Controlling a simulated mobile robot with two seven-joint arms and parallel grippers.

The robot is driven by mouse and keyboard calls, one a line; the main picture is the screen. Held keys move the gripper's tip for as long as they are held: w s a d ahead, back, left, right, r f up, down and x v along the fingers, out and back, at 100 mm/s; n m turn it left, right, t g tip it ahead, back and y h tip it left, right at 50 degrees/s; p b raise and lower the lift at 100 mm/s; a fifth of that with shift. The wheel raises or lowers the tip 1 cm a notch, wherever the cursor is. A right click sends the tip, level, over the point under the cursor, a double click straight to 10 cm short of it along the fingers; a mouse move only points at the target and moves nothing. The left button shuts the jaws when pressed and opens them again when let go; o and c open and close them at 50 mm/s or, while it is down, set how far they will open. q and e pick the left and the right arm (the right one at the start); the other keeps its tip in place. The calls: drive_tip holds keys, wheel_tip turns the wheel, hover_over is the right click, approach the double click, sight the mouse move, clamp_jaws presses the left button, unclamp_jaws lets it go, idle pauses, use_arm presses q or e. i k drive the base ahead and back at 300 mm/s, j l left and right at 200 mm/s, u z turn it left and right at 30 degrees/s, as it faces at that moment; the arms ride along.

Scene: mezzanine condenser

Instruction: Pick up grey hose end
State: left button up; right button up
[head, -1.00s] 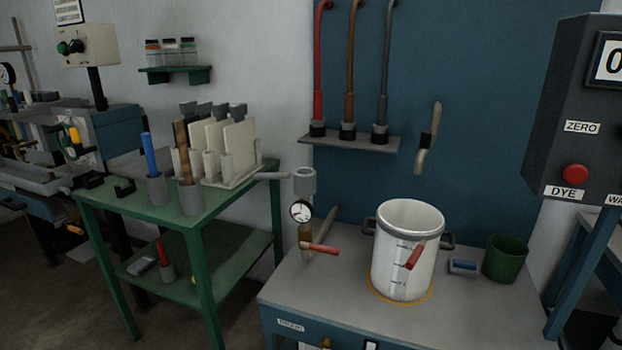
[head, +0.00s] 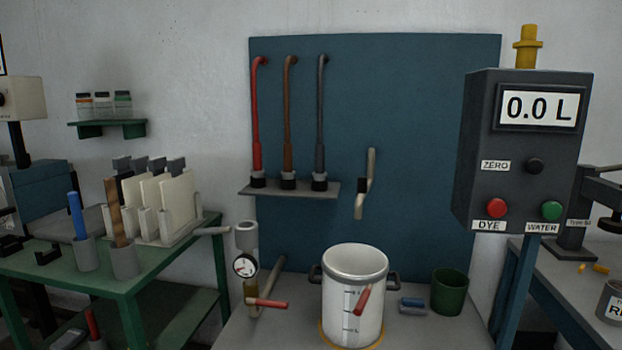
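Three hoses hang on the blue wall panel, with their lower ends in black collars on a small grey shelf (head: 240,190). The grey hose (head: 321,110) is the rightmost, beside the brown hose (head: 288,110) and the red hose (head: 256,110). The grey hose end (head: 320,174) points down and sits upright in its collar on the shelf. Neither of my grippers shows in the head view.
A white graduated pot (head: 342,292) stands on the grey bench below the hoses, with a gauge fitting (head: 245,266) left of it and a green cup (head: 450,291) right. A dark control box (head: 520,130) reading 0.0 L stands at right. A bent handle (head: 366,185) juts from the panel.

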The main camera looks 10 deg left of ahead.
sight(320, 174)
drive_tip(key=i+j, duration=0.25)
drive_tip(key=i, duration=0.15)
drive_tip(key=i+j, duration=0.3)
drive_tip(key=i, duration=0.1)
